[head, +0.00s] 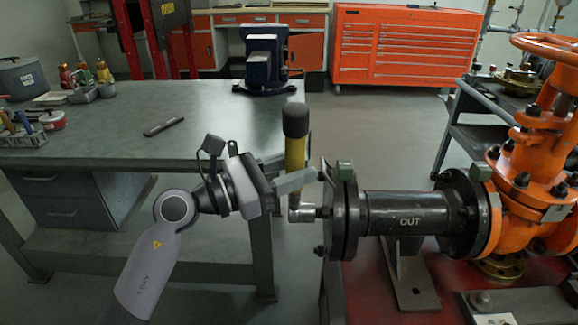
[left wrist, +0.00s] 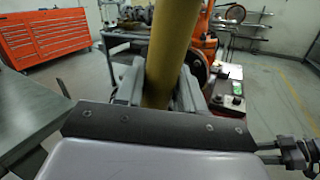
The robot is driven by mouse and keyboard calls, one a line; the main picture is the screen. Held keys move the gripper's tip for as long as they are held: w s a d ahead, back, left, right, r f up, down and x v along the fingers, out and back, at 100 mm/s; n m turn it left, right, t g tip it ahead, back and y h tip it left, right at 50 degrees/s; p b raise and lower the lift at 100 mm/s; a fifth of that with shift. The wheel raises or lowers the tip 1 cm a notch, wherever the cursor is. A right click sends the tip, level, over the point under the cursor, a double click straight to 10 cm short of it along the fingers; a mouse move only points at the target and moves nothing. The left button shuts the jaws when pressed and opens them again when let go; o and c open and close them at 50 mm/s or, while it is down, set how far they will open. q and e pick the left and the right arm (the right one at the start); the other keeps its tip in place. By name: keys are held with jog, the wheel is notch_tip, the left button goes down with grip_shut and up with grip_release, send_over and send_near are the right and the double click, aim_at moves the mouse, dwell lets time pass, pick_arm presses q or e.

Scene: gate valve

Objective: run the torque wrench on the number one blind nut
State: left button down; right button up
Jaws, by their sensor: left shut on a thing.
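The torque wrench (head: 296,158) has a yellow shaft and a black grip on top. It stands nearly upright at the left face of the black flange (head: 346,222) on the pipe marked OUT. Its metal head (head: 302,213) is at the lower end, against or very near a nut (head: 323,212) on that face; exact seating is unclear. My left gripper (head: 303,178) is shut on the wrench's shaft. The yellow shaft (left wrist: 170,45) also shows between the fingers in the left wrist view. No number is readable on the nuts. My right gripper is out of view.
The orange gate valve (head: 520,185) with its handwheel stands right of the pipe. A steel workbench (head: 110,135) with a blue vise (head: 263,62) is behind my left arm. A grey support (head: 408,275) holds the pipe. An orange tool cabinet (head: 400,48) stands at the back.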

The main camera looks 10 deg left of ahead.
pick_arm(q)
jog(key=shift+w+d+r+p, duration=0.1)
jog(key=shift+d+p, duration=0.1)
jog(key=shift+d, duration=0.4)
jog(key=shift+w+d+r+p, duration=0.1)
jog(key=shift+d+p, duration=0.05)
jog(key=shift+d, duration=0.55)
dwell(0.4)
jog(key=shift+w+d+p, duration=0.1)
jog(key=shift+d+p, duration=0.1)
jog(key=shift+p, duration=0.15)
dwell(0.4)
jog(key=shift+d, duration=0.25)
dwell(0.7)
jog(key=shift+a, duration=0.15)
dwell(0.6)
jog(key=shift+a+p, duration=0.15)
jog(key=shift+p, duration=0.15)
dwell(0.4)
